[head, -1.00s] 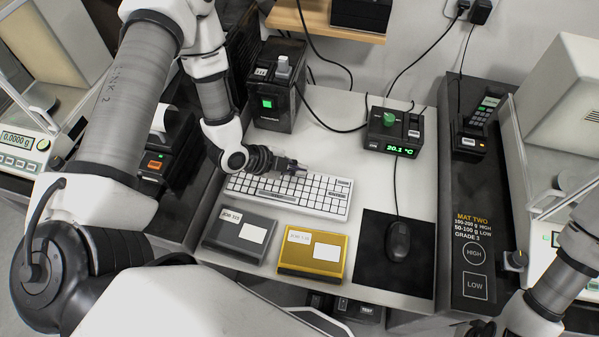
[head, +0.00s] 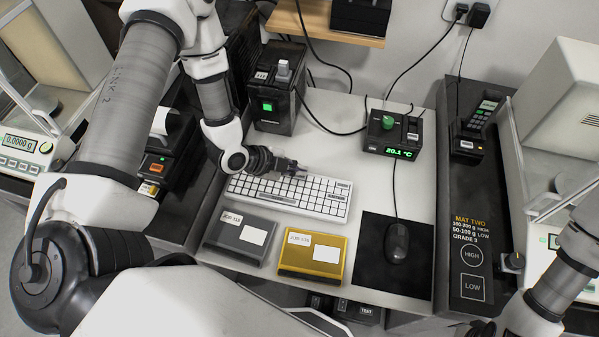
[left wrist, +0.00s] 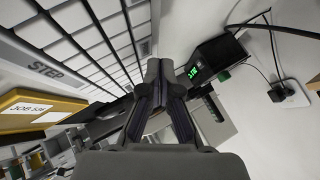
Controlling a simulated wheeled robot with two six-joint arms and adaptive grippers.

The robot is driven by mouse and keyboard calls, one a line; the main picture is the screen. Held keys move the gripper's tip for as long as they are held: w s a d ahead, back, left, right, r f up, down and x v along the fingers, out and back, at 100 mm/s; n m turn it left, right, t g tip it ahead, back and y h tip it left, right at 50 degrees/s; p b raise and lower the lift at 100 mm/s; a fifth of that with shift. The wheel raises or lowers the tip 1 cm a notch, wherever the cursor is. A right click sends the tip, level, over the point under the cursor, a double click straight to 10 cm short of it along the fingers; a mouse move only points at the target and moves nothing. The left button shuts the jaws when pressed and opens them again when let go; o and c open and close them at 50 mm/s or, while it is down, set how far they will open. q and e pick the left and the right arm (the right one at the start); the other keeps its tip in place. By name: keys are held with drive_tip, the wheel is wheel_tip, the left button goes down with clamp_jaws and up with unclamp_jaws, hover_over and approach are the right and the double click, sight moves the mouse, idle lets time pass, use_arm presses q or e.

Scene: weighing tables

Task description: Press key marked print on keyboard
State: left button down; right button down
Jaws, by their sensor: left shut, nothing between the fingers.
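The white keyboard (head: 318,207) lies on the light table in the middle of the head view. Its lettering is too small to read there, and I cannot pick out the print key. My left gripper (head: 304,171) is shut and empty over the keyboard's back edge; contact with a key cannot be told. In the left wrist view the closed fingers (left wrist: 160,66) point past the keyboard's keys (left wrist: 88,38). My right gripper (head: 483,328) is only partly seen at the bottom edge.
A grey box (head: 238,238) and a yellow box (head: 312,260) lie in front of the keyboard. A black mouse (head: 398,243) rests on a dark mat (head: 380,278) to the right. A temperature unit (head: 393,133) and a black device (head: 276,98) stand behind.

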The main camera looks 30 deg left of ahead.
sight(297, 177)
use_arm(q)
drive_tip(key=shift+r, duration=0.1)
wheel_tip(297, 177, up, 5)
drive_tip(key=p, duration=0.4)
idle(0.3)
drive_tip(key=shift+r+p, duration=0.1)
drive_tip(key=shift+p, duration=0.2)
idle(0.4)
